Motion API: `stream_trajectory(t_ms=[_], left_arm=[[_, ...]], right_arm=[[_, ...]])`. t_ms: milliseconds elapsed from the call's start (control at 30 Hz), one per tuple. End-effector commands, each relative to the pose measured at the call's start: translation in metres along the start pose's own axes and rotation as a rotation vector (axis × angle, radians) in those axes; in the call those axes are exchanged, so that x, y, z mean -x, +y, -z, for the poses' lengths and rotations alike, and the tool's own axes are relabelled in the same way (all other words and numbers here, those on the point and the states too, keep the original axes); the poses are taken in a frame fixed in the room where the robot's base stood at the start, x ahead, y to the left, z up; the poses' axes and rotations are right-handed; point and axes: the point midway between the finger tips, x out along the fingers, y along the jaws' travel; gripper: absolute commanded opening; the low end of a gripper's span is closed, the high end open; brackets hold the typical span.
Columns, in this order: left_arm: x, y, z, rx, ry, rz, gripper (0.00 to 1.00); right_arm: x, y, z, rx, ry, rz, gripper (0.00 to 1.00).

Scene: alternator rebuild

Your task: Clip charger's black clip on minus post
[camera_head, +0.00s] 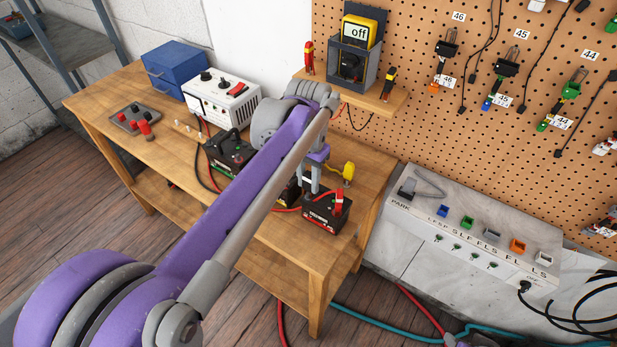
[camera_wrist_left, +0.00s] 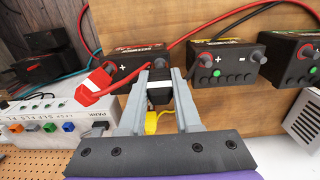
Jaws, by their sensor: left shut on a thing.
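My left gripper (camera_head: 312,188) is over the near battery (camera_head: 325,214) at the front right of the bench. In the left wrist view the left gripper (camera_wrist_left: 158,88) is shut on the black clip (camera_wrist_left: 158,92), which has a pale band. The clip is at the near battery (camera_wrist_left: 128,62), on the side away from the red clip (camera_wrist_left: 98,86). The red clip also shows in the head view (camera_head: 339,201), at the battery's other end. My right gripper is not in view.
A white box with knobs (camera_head: 221,98), a blue box (camera_head: 175,68) and another battery (camera_head: 229,152) stand on the wooden bench. A yellow thing (camera_head: 348,172) is just behind the gripper. A small shelf (camera_head: 388,102) holds a yellow meter (camera_head: 360,32). Cables cross the bench.

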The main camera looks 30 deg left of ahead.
Motion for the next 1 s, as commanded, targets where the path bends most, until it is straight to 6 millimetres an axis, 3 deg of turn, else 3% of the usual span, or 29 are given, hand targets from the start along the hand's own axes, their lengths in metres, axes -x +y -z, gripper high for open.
stream_trajectory(t_ms=[267, 300, 467, 767, 1000], left_arm=[[-0.001, 0.0, 0.0, 0.0, 0.001, 0.0, 0.05], [-0.001, 0.0, 0.0, 0.0, 0.001, 0.0, 0.39], [-0.001, 0.0, 0.0, 0.0, 0.001, 0.0, 0.67], [0.0, 0.0, 0.0, 0.0, 0.001, 0.0, 0.67], [0.028, 0.0, 0.002, 0.0, 0.005, 0.001, 0.67]], right_arm=[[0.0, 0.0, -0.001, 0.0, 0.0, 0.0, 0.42], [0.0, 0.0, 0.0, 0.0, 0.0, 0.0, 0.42], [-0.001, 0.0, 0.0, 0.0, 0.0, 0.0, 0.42], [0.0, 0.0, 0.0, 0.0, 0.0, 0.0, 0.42], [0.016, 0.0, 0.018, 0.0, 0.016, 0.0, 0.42]])
